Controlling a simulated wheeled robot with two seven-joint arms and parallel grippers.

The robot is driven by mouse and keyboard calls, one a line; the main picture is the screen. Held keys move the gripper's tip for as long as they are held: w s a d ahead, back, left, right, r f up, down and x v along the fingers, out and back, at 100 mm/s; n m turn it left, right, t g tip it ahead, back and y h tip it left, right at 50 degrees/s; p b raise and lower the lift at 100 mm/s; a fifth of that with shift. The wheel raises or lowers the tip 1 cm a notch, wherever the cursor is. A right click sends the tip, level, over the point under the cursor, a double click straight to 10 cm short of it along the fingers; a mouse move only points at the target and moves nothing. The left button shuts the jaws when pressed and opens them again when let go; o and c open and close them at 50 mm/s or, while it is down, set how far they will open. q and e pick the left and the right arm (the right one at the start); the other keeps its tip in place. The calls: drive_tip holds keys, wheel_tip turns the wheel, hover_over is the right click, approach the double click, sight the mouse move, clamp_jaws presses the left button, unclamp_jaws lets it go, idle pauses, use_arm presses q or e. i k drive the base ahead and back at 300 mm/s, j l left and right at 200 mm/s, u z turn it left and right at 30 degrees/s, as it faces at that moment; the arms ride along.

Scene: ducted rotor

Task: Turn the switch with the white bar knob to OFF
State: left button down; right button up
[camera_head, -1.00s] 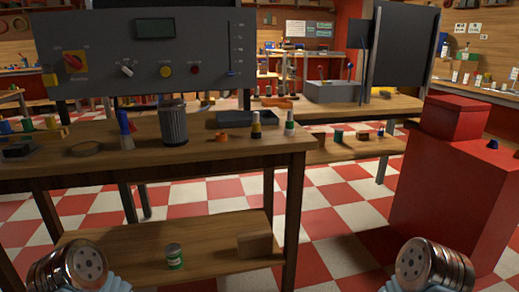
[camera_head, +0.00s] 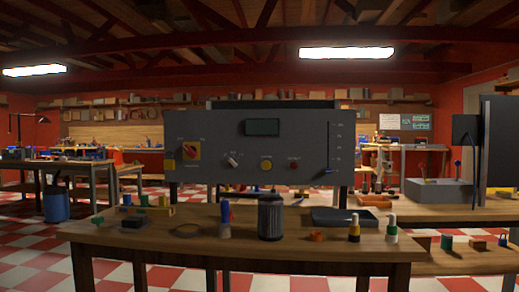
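The switch with the white bar knob (camera_head: 233,160) is on the grey control panel (camera_head: 215,130), left of the panel's middle and below the display (camera_head: 262,127). The bar is tilted; its small labels are too small to read. A red rotary switch on a yellow plate (camera_head: 190,150) is to its left. A yellow button (camera_head: 266,165) and a red button (camera_head: 294,166) are to its right. Neither of my grippers shows in the head view now.
A wooden workbench (camera_head: 300,247) stands in front of the panel. On it are a dark ribbed canister (camera_head: 270,217), a blue-topped bottle (camera_head: 225,219), a dark tray (camera_head: 338,217) and small bottles. A slider (camera_head: 331,171) is at the panel's right.

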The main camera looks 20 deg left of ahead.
sight(234, 163)
drive_tip(key=i+j+u, duration=0.1)
drive_tip(key=i+u, duration=0.25)
drive_tip(key=u, duration=0.15)
drive_tip(key=i+u, duration=0.45)
drive_tip(key=k+l, duration=0.05)
drive_tip(key=k, duration=0.05)
